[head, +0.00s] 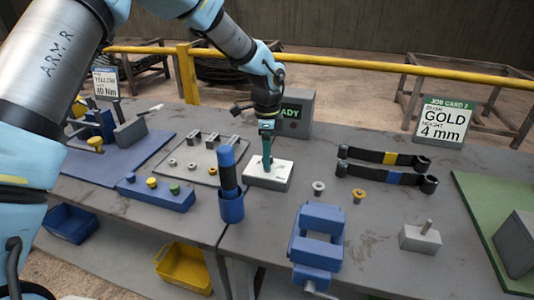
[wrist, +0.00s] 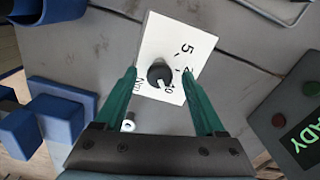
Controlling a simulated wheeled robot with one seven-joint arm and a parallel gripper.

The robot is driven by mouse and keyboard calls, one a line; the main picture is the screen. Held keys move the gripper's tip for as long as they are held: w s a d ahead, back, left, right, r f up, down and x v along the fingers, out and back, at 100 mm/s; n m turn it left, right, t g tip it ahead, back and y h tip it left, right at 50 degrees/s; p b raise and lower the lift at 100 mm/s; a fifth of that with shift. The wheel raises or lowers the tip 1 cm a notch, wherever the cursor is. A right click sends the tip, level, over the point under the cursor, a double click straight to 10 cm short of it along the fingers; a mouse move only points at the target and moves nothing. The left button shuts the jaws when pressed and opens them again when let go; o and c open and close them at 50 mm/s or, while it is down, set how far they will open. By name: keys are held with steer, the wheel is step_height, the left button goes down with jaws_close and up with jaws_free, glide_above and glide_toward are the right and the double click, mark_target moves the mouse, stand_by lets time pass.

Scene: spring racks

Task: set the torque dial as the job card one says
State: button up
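The torque dial is a white plate (head: 268,176) on a grey box on the bench, and its black round knob shows in the wrist view (wrist: 158,72). A white pointer mark on the knob faces the lower right, toward a number I cannot read surely. My gripper (head: 267,160) points down right over the dial. In the wrist view its green fingers stand apart on either side of the knob, with gaps, empty. Job card one (head: 105,83) stands at the back left; it reads YELLOW and 40 Nm. From the head camera my fingers hide the knob.
A grey box with a READY screen (head: 297,112) stands just behind the dial. A blue holder (head: 231,207) with a dark upright cylinder is close to its left. A blue vise (head: 317,240) and two torque wrenches (head: 385,157) are to the right. Job card 2 (head: 443,120) stands back right.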

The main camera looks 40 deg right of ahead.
step_height(320, 180, up, 11)
steer(key=b, duration=0.3)
stand_by(0.4)
steer(key=shift+f, duration=0.1)
steer(key=w+a+f+n, duration=0.1)
steer(key=w+a+n, duration=0.3)
steer(key=a, duration=0.5)
steer(key=w+a+f+n, duration=0.1)
steer(key=w+a+n, duration=0.3)
steer(key=a, duration=0.5)
steer(key=w+a+n, duration=0.3)
steer(key=a+n, duration=0.2)
steer(key=a, duration=0.4)
steer(key=s+a+f+n, duration=0.1)
steer(key=s+a+n, duration=0.2)
steer(key=a+n, duration=0.3)
steer(key=s+a+f+n+t, duration=0.1)
steer(key=s+a+n, duration=0.3)
steer(key=a, duration=1.2)
steer(key=n, duration=0.2)
steer(key=shift+a+f+n+t, duration=0.15)
steer(key=shift+f+n+t, duration=0.15)
steer(key=shift+n, duration=0.1)
